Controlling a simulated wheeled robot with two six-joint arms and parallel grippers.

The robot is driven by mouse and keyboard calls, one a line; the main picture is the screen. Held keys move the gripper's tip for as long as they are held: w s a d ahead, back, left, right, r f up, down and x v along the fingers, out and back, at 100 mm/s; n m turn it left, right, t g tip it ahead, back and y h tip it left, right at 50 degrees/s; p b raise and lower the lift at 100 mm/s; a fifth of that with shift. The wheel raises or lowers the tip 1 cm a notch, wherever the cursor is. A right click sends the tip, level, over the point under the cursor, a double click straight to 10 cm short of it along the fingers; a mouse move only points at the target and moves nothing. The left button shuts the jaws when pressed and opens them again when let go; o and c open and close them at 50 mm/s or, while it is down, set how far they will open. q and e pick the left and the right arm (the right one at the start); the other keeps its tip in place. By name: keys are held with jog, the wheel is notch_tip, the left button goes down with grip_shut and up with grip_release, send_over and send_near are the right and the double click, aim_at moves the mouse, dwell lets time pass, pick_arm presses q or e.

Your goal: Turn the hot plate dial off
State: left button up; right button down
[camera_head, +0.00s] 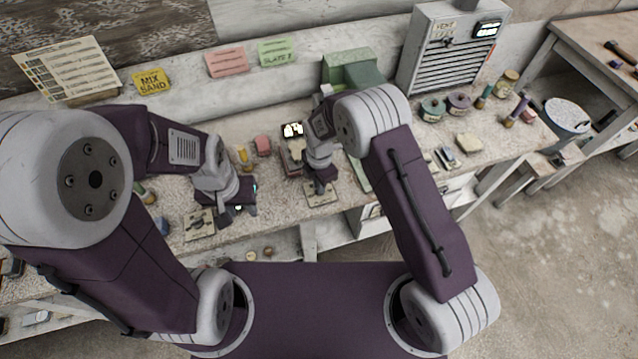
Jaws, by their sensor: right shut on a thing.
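The hot plate (289,160) appears to be the small grey unit with a lit display (292,130) on the bench, partly hidden by my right arm. My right gripper (321,187) points down just right of it, over a small beige plate (322,199) at the bench's front. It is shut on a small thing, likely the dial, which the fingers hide. My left gripper (238,211) hangs over the bench's front edge, to the left. Its fingers look apart, with nothing clearly held.
Another beige plate (199,225) with a dark part lies left of my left gripper. A green box (351,70) and a grey vented cabinet (452,50) stand at the back. Spools (432,108) and small blocks crowd the right side.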

jog(key=shift+w+r, duration=0.15)
jog(key=c, duration=1.6)
grip_release()
jog(key=shift+o, duration=0.5)
jog(key=shift+r, duration=0.35)
notch_tip(320, 180, up, 8)
jog(key=b, duration=0.1)
jog(key=shift+r, duration=0.15)
jog(key=shift+d, duration=0.1)
